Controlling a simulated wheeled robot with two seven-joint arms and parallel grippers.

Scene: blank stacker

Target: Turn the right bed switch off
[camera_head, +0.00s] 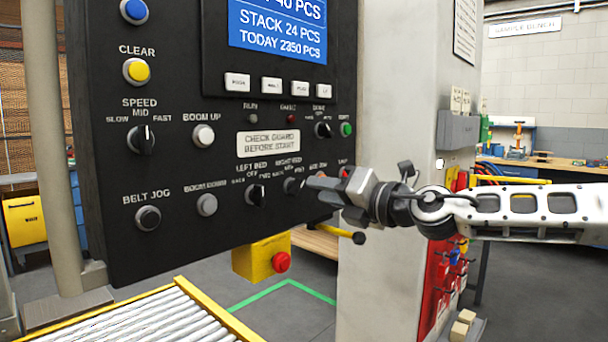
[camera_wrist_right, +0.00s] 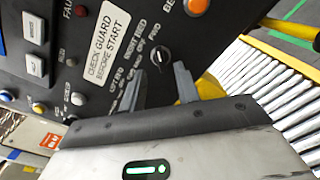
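The right bed switch (camera_head: 293,186) is a black rotary knob under the "RIGHT BED" label on the dark panel. It also shows in the right wrist view (camera_wrist_right: 160,57), close to "OFF" and "FWD" lettering; I cannot tell for sure which mark its pointer faces. My right gripper (camera_head: 318,187) is beside the knob, over the panel's lower right. In the wrist view its two fingers (camera_wrist_right: 160,78) are apart, with the knob ahead of the gap between them and nothing visibly held. Whether a fingertip touches the knob is unclear. My left gripper is out of view.
The left bed switch (camera_head: 256,195) is just left of the knob. The speed knob (camera_head: 141,140) and boom buttons are further left. A yellow box with a red button (camera_head: 281,262) hangs below the panel. A roller conveyor (camera_head: 150,322) lies beneath; a pale column (camera_head: 398,90) stands right.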

